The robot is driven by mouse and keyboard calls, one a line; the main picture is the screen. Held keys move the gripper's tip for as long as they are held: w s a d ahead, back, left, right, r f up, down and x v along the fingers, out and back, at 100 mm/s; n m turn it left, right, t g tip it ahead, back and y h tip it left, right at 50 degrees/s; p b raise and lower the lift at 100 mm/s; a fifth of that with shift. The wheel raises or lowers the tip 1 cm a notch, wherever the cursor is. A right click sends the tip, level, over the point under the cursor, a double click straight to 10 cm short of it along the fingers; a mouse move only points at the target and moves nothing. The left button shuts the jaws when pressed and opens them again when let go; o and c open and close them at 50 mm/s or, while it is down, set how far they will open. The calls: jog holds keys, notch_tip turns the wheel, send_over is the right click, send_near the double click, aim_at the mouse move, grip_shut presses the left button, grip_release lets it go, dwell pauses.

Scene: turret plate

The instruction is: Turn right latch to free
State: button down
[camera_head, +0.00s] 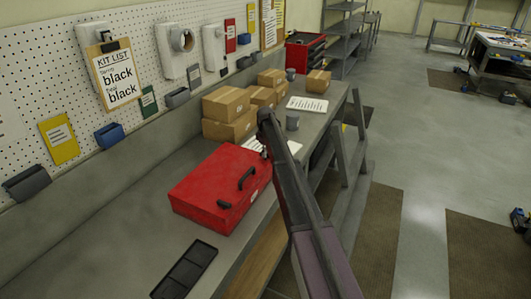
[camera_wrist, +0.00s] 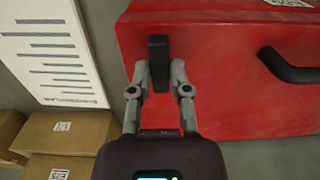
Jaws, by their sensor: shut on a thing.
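The red case (camera_head: 205,185) lies closed on the workbench, with a black handle (camera_head: 247,178) on its front. Its left latch (camera_head: 224,204) is a small dark tab near the left front corner. In the wrist view, the right latch (camera_wrist: 158,50) is a dark upright bar against the red face (camera_wrist: 225,95), left of the handle (camera_wrist: 290,69). My gripper (camera_wrist: 160,72) is shut on this latch, with one finger on each side. In the head view, my gripper (camera_head: 265,153) is at the case's right front end, and my arm partly hides that area.
Several cardboard boxes (camera_head: 230,103) stand behind the case. A printed sheet (camera_wrist: 50,50) lies beside it. A grey mug (camera_head: 292,122) and a white sheet (camera_head: 307,104) are farther along the bench. A dark tray (camera_head: 186,268) lies near the front left.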

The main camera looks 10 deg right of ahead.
jog(key=c, duration=0.6)
grip_release()
jog(key=shift+m, duration=0.4)
